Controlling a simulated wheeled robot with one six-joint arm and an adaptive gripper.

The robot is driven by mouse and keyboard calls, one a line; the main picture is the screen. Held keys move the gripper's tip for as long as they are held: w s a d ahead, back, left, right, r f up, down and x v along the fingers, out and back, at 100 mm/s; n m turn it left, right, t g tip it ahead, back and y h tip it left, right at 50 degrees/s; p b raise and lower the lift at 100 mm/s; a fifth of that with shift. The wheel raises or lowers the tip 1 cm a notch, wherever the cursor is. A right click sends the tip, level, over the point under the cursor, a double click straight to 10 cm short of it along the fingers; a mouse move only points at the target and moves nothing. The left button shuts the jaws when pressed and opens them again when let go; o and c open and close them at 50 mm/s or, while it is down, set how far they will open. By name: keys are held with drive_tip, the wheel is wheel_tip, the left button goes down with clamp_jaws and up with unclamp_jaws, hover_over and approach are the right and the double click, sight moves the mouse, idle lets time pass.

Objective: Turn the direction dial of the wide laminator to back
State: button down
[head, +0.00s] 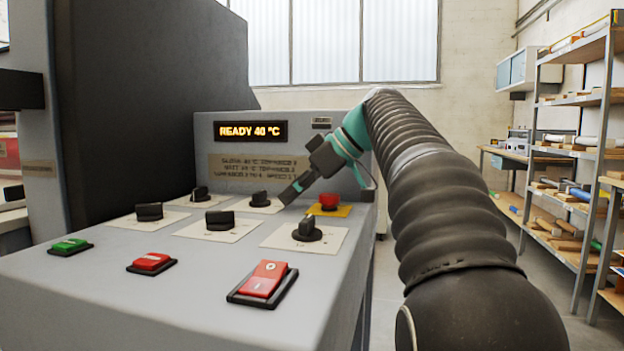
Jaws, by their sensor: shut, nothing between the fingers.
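The wide laminator's grey control panel (215,285) fills the lower left of the head view. Several black dials on pale label plates stand on it: a back left dial (200,194), a back right dial (260,199), a front left dial (149,212), a middle dial (219,220) and a front right dial (306,231). Their labels are too small to read, so I cannot tell which is the direction dial. My gripper (286,197) is shut and empty, slanting down to the left. Its tip is just right of the back right dial; I cannot tell whether they touch.
A red mushroom button (329,201) on a yellow plate sits close to my gripper. A green button (70,245), a red button (151,262) and a red rocker switch (264,279) line the front. A display (251,131) reads READY 40 °C. Shelves (590,150) stand right.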

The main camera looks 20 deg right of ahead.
sight(260, 202)
drive_tip(key=shift+w+a+r, duration=0.1)
drive_tip(key=shift+w+a, duration=0.45)
drive_tip(key=shift+a, duration=0.25)
drive_tip(key=shift+w+a, duration=0.55)
drive_tip(key=shift+a, duration=0.2)
drive_tip(key=shift+d, duration=0.15)
drive_tip(key=shift+s+a, duration=0.1)
drive_tip(key=shift+a, duration=0.1)
